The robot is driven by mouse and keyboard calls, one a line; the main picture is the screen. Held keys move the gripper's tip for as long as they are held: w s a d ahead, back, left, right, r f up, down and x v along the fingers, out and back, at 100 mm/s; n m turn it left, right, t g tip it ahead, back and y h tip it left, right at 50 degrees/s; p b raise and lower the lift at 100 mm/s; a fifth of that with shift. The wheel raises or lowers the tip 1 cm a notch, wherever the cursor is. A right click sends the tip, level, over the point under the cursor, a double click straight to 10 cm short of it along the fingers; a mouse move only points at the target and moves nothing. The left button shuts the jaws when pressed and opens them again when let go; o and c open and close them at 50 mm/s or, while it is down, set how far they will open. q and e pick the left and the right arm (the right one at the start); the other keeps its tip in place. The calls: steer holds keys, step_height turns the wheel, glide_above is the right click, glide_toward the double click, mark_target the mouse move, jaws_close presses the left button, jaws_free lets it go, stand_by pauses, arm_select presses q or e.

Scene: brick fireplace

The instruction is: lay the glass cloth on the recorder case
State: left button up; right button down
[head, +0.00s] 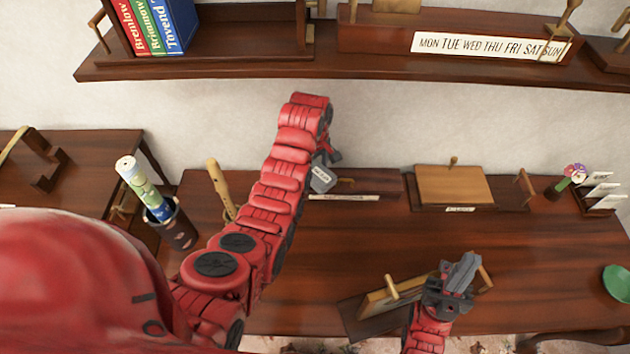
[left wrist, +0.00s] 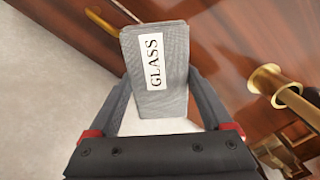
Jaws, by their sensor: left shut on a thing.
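My left gripper (head: 325,160) is shut on the glass cloth (head: 322,181), over the back of the table. In the left wrist view, the cloth (left wrist: 179,95) is a grey folded piece with a white GLASS label, between the two fingers (left wrist: 160,92). Just right of it in the head view lies a long dark flat piece (head: 372,187) with a pale label strip too small to read; it may be the recorder case. The arm and cloth hide its left part. My right gripper (head: 461,274) is over the table's front; its jaw opening is unclear.
The table (head: 290,275) holds a wooden board on a stand (head: 453,184), a dark cup with rolled papers (head: 172,228), an upright wooden recorder-like stick (head: 219,188) and a green dish (head: 617,283). A shelf (head: 240,70) overhangs the back. The table's middle is clear.

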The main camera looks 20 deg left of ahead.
mark_target(315, 172)
arm_select(q)
step_height(315, 172, down, 3)
steer(key=shift+s+p, duration=0.1)
steer(key=shift+p, duration=1)
steer(key=shift+f, duration=0.25)
steer(key=o, duration=1)
steer(key=shift+r+b, duration=0.5)
step_height(315, 172, up, 4)
steer(key=shift+r+b, duration=0.1)
steer(key=shift+b, duration=0.7)
step_height(315, 172, up, 2)
steer(key=p, duration=0.3)
steer(key=shift+r, duration=0.25)
steer(key=shift+f, duration=0.15)
